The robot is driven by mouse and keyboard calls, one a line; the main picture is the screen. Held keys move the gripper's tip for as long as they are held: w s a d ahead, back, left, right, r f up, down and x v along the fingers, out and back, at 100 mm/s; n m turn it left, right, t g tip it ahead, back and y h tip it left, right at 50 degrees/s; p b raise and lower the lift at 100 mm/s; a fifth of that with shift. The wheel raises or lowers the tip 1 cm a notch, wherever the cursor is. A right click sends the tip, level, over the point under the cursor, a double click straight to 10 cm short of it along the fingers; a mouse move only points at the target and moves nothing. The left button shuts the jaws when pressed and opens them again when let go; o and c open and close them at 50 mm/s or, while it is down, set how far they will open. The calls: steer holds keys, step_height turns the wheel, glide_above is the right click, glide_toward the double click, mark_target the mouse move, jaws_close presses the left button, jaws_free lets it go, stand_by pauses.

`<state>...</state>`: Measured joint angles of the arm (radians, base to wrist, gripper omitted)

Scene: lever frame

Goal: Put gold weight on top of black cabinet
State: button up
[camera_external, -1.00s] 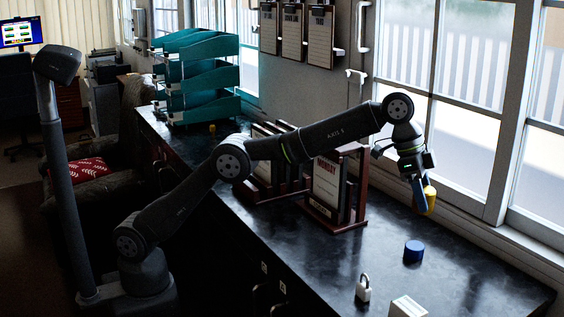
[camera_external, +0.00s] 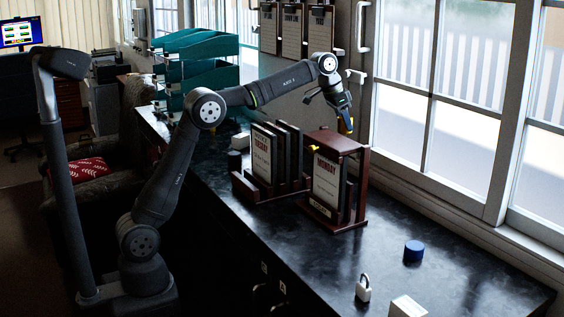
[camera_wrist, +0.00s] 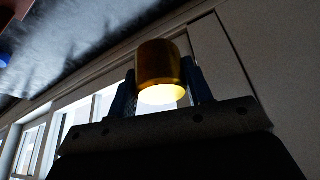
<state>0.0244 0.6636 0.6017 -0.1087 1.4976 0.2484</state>
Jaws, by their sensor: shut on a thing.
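The gold weight (camera_wrist: 160,65) is a small gold cylinder between my two blue fingers in the wrist view. My gripper (camera_external: 343,108) is shut on it. In the external view, only a small part of the gold weight (camera_external: 348,125) shows below the fingers, beside the window and above and behind the wooden MONDAY stand. The black cabinet (camera_external: 330,262) is the long dark unit with a glossy top under the windows. The weight looks held above the cabinet's level; its exact height is hard to tell.
Wooden stands with TUESDAY (camera_external: 264,155) and MONDAY (camera_external: 326,182) boards stand on the cabinet. A blue cylinder (camera_external: 413,251), a padlock (camera_external: 363,289) and a white box (camera_external: 407,307) are at the right. Teal trays (camera_external: 200,75) stand at the back. The top's right middle is clear.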

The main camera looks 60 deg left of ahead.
steer(key=s+a+n+y, duration=0.15)
steer(key=s+a, duration=0.25)
steer(key=a, duration=0.9)
steer(key=s+a+n, duration=0.3)
steer(key=s+a, duration=0.2)
steer(key=a, duration=0.9)
steer(key=s+a+f+n+y, duration=0.2)
steer(key=s+a+n, duration=0.2)
steer(key=s+a, duration=1.25)
steer(key=s+a+f, duration=0.1)
steer(key=a+f, duration=0.2)
steer(key=f, duration=0.1)
steer(key=a+f, duration=0.3)
steer(key=a, duration=0.1)
steer(key=s+a+f, duration=0.1)
steer(key=a+f, duration=0.3)
steer(key=shift+s+a+f, duration=0.15)
steer(key=shift+s+f, duration=0.15)
steer(key=shift+f, duration=2.1)
